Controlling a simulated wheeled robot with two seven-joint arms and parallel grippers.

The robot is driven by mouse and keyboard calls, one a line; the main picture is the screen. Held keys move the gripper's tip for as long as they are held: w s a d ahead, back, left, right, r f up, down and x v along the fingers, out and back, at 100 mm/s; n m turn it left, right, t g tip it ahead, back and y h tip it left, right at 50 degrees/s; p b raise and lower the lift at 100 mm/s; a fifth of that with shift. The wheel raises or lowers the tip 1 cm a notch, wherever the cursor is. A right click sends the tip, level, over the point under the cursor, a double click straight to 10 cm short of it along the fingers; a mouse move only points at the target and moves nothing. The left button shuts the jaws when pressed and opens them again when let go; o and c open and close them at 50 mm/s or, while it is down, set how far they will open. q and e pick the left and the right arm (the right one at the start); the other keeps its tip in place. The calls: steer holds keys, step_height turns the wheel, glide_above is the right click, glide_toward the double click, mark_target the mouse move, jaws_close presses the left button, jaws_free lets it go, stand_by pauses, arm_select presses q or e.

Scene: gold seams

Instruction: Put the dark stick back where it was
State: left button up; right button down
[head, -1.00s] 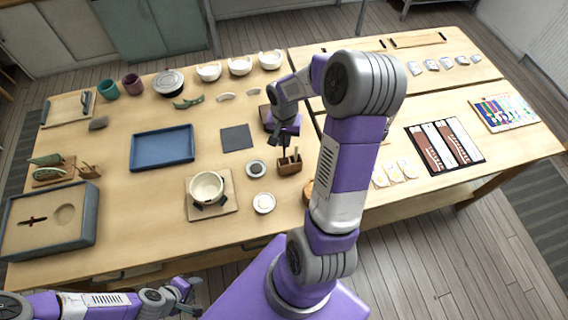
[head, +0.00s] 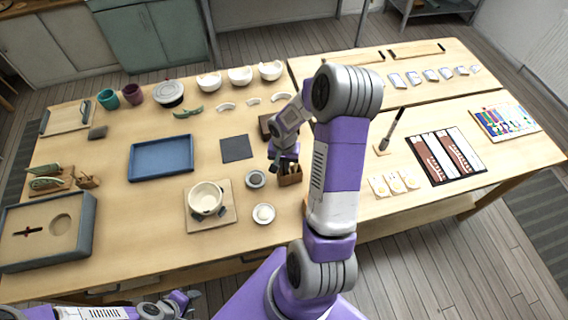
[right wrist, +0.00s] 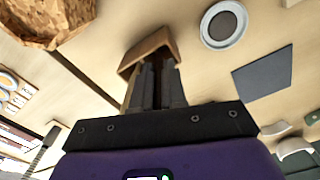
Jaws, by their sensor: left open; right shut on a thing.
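A small brown wooden holder (head: 289,175) stands near the middle of the table with thin sticks in it; it also shows in the right wrist view (right wrist: 150,48). My right gripper (head: 281,162) points down right at the holder. In the right wrist view its dark fingers (right wrist: 158,85) are close together at the holder's mouth. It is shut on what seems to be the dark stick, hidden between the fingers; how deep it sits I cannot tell. My left gripper (head: 190,302) is open and empty, low at the table's front edge.
Two small round dishes, one grey-centred (head: 255,179) and one white (head: 263,213), lie left of the holder. A dark square mat (head: 236,148) and a pot on a board (head: 229,217) are further left. A brush (head: 393,129) stands to the right of my arm.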

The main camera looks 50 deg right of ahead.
steer(key=c, duration=1.5)
jaws_free()
steer(key=shift+o, duration=0.2)
steer(key=shift+r+p, duration=0.3)
steer(key=shift+p, duration=0.05)
step_height(320, 180, up, 12)
steer(key=shift+f+p, duration=0.15)
steer(key=shift+p, duration=0.55)
steer(key=shift+f, duration=0.1)
